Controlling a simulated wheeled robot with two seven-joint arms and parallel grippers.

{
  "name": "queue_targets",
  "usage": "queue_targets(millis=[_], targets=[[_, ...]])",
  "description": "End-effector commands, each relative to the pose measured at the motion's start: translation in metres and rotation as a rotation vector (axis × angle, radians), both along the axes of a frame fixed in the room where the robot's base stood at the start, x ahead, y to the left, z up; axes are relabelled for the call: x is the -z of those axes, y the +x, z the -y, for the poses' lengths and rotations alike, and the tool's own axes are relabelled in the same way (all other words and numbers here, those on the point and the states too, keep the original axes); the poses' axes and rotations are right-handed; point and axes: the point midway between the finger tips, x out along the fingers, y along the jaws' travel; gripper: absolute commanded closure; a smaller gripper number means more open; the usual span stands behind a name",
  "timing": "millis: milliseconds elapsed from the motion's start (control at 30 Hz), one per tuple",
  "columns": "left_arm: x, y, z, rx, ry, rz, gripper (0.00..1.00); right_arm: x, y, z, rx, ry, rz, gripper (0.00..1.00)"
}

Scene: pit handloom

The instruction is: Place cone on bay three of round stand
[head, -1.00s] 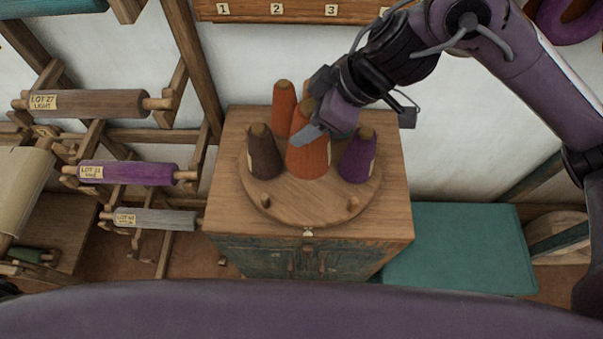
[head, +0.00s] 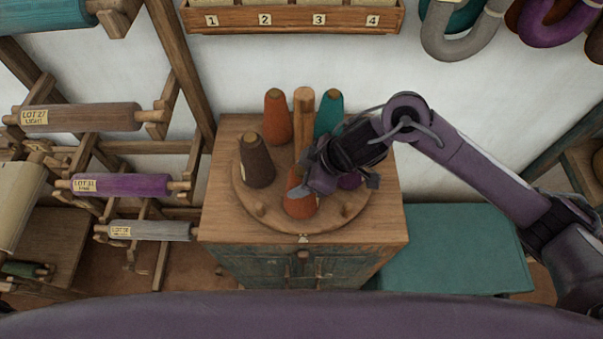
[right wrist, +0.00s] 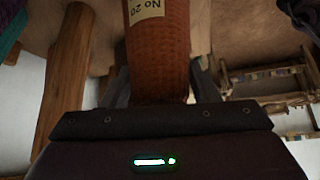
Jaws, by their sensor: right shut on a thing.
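An orange cone (head: 299,206) with a "No 20" label is between the fingers of my right gripper (head: 302,190). It is at the front of the round stand (head: 325,222), upright or nearly so. I cannot tell whether its base touches the stand. The same cone shows close up in the right wrist view (right wrist: 158,60). My left gripper is out of view.
A tall wooden post (head: 303,120) rises from the stand's middle. The stand is on a wooden cabinet (head: 225,225). A teal bench (head: 450,245) is at right, and a rack of wound rollers (head: 120,185) is at left.

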Motion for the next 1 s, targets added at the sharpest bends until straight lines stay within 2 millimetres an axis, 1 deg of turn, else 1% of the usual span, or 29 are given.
queue_targets(millis=[100, 367, 400, 500, 533, 800, 933, 1000], targets=[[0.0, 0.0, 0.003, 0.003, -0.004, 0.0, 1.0, 0.001, 0.001, 0.0, 0.0, 0.001, 0.003, 0.87], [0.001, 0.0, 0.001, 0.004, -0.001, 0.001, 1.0, 0.005, 0.001, 0.0, 0.001, 0.001, 0.001, 0.87], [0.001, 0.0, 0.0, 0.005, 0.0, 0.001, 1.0, 0.004, 0.0, 0.0, 0.001, 0.001, 0.001, 0.4], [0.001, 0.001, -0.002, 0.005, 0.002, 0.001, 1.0, 0.004, 0.0, 0.0, 0.001, 0.001, 0.001, 0.27], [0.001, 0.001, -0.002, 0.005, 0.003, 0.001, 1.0, 0.004, 0.0, 0.0, 0.001, 0.001, 0.001, 0.25], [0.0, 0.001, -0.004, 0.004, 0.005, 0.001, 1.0, 0.002, 0.001, 0.0, 0.0, 0.001, 0.002, 0.25], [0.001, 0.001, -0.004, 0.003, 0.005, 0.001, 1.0, -0.005, 0.0, 0.005, 0.0, 0.001, 0.004, 0.25], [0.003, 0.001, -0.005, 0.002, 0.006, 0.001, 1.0, -0.014, -0.001, 0.01, 0.0, 0.002, 0.006, 0.25]])
